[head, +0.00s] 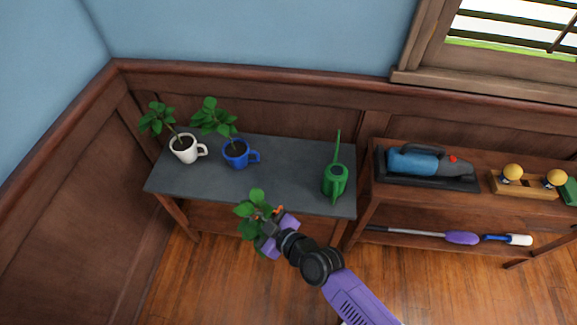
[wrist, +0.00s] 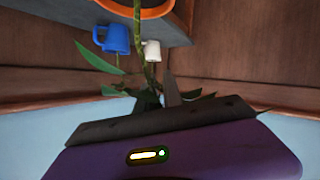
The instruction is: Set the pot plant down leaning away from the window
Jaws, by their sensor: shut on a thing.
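The pot plant (head: 249,208) is in my gripper (head: 272,226), in front of the grey table's near edge in the head view. Its green leaves hide most of its pot; small orange bits show beside the jaws. In the wrist view, the orange pot rim (wrist: 120,8) is at the top edge with dark soil, and a thin green stem (wrist: 137,28) runs from it towards my jaw. The wrist picture looks upside down. The window (head: 505,35) is at the upper right of the head view. The plant's lean cannot be told surely.
The grey table (head: 292,160) holds a white mug plant (head: 184,150), a blue mug plant (head: 236,156) and a green watering can (head: 335,180). Its middle and front are bare. A wooden shelf (head: 480,207) with a blue-grey hand vacuum (head: 418,163) stands to the right.

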